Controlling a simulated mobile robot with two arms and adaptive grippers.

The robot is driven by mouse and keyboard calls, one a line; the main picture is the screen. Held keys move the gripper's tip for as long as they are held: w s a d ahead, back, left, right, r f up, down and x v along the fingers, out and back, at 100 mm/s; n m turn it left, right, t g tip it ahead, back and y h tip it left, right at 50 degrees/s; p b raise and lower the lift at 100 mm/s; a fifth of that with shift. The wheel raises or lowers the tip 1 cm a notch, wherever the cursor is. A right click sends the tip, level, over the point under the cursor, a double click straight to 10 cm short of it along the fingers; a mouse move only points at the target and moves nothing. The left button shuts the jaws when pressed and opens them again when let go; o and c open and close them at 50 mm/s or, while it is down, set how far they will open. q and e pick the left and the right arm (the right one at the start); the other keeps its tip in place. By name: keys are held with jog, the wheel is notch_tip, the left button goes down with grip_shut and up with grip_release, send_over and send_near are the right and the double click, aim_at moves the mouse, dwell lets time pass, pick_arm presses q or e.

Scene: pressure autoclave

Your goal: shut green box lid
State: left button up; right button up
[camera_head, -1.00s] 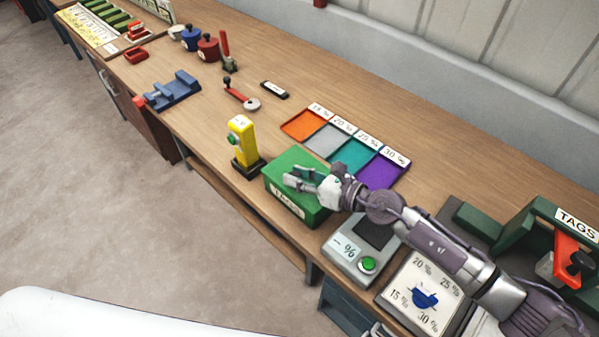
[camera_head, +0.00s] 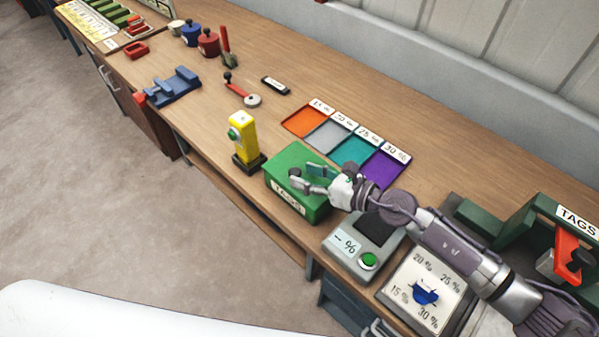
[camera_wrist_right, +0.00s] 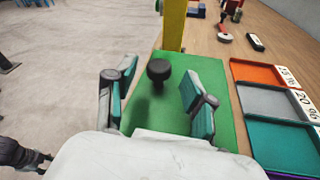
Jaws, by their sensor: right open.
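The green box (camera_head: 316,207) with a TAGS label stands near the front edge of the bench. Its green lid (camera_head: 289,157) lies on top and looks flat and closed in the head view. In the right wrist view the lid (camera_wrist_right: 150,121) carries a dark round knob (camera_wrist_right: 159,70). My right gripper (camera_head: 309,178) is open over the lid. In the right wrist view its fingers (camera_wrist_right: 158,92) are spread to either side, with the knob beyond and between them, apart from both.
A yellow device (camera_head: 242,138) stands close to the box's left side. Coloured trays (camera_head: 345,148) lie behind it. A scale with a green button (camera_head: 369,260) and a dial plate (camera_head: 424,292) sit to the right. Bare bench lies behind the trays.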

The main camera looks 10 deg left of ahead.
jog(key=v, duration=0.9)
jog(key=shift+s+d, duration=0.25)
jog(key=shift+d, duration=0.05)
